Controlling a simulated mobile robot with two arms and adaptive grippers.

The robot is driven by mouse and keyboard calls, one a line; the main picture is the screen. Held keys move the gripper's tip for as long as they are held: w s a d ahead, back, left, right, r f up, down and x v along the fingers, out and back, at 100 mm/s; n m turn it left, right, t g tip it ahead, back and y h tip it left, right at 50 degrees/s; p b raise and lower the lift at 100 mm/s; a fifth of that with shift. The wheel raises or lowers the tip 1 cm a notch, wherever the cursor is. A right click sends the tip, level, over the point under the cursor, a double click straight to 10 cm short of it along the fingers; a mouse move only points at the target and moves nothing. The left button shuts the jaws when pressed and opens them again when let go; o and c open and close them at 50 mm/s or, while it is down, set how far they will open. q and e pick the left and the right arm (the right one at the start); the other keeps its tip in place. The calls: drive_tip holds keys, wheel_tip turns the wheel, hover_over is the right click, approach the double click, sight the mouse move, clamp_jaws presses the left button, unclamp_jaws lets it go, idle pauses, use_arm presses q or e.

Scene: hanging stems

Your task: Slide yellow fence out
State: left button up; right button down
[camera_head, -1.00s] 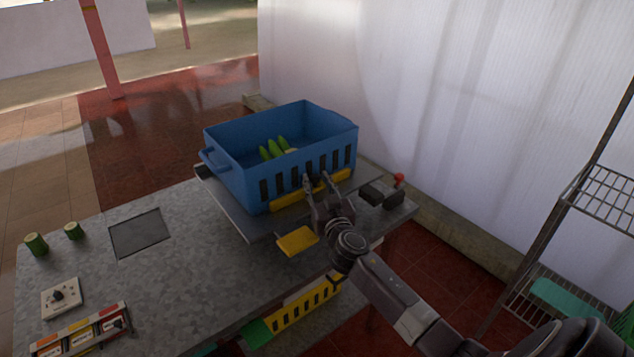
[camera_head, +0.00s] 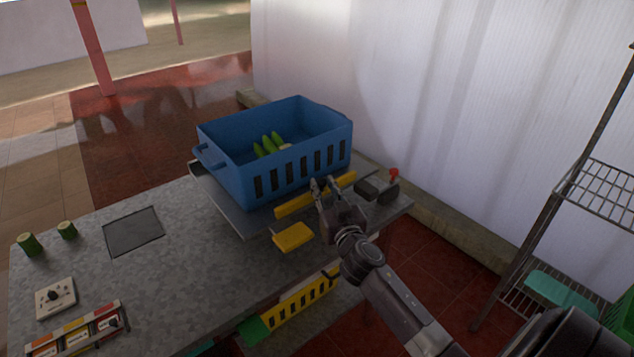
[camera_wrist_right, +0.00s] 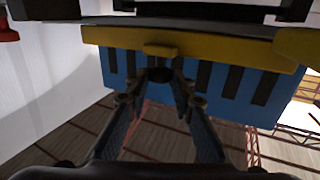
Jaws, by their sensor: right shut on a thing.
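The yellow fence (camera_head: 294,206) is a long low bar in front of the blue crate (camera_head: 228,180), with a narrow strip of grey surface between them. My right gripper (camera_head: 322,187) is shut on the middle of the fence, with the bar showing on both sides of it. In the right wrist view the fence (camera_wrist_right: 225,52) runs across the slotted crate (camera_wrist_right: 262,92). A small yellow tab on it sits at the fingertips of my right gripper (camera_wrist_right: 158,76), which partly hide the contact. My left gripper is not in view.
Green produce (camera_head: 268,145) lies in the crate. A yellow pad (camera_head: 293,236) sticks out at the platform's front edge. A dark box with a red knob (camera_head: 393,173) stands right of the fence. A wire rack (camera_head: 600,195) stands at the far right.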

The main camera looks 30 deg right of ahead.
drive_tip(key=shift+f, duration=0.15)
drive_tip(key=c, duration=1.9)
unclamp_jaws()
drive_tip(key=shift+s, duration=0.1)
drive_tip(key=shift+c, duration=0.2)
drive_tip(key=shift+o, duration=1.3)
drive_tip(key=shift+s+r, duration=0.2)
drive_tip(key=shift+f, duration=0.1)
drive_tip(key=shift+s+a, duration=0.15)
drive_tip(key=shift+s, duration=0.15)
drive_tip(key=v, duration=1.1)
drive_tip(key=shift+s, duration=0.15)
